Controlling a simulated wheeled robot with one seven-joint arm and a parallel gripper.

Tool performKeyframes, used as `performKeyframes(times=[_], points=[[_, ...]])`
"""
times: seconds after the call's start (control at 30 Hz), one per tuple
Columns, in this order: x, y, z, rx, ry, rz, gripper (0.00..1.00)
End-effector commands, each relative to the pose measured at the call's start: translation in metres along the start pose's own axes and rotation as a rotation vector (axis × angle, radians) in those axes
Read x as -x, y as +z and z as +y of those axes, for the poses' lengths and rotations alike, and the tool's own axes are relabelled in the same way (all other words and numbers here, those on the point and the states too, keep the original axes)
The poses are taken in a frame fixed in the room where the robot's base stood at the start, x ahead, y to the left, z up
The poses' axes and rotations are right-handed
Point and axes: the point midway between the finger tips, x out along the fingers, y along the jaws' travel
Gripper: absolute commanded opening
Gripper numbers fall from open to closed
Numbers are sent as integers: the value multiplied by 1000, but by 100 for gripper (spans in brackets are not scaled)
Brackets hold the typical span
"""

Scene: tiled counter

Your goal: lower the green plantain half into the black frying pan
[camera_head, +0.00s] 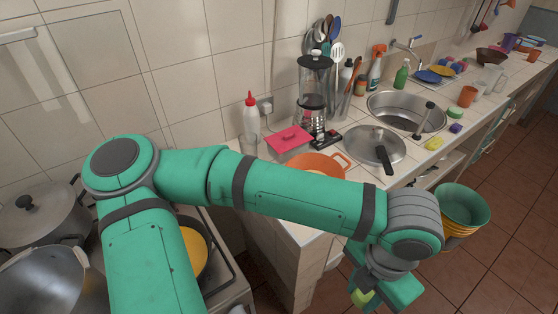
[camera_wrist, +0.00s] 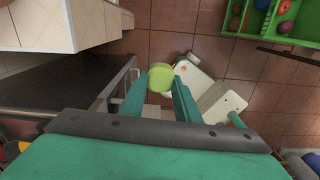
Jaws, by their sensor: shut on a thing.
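My gripper (camera_head: 364,291) is shut on the green plantain half (camera_wrist: 160,77), a pale yellow-green piece held between both fingertips in the wrist view. The gripper hangs over the floor, in front of the counter and apart from the stove. A dark pan (camera_head: 207,262) with something yellow in it stands on the stove at lower left, mostly hidden behind my arm. I take it for the black frying pan; it cannot be made out in the wrist view.
A large pot (camera_head: 40,212) and a metal wok (camera_head: 45,285) crowd the stove's left. In the wrist view, an oven rail (camera_wrist: 118,86) runs left of the gripper; a green crate (camera_wrist: 262,37) is at upper right.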

Motion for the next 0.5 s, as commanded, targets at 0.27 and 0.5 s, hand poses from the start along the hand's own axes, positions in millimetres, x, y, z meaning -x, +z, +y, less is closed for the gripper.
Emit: performKeyframes(times=[0.27, 0.5], points=[[27, -30, 93, 342, 2, -2, 7], [55, -79, 166, 640, 2, -2, 7]])
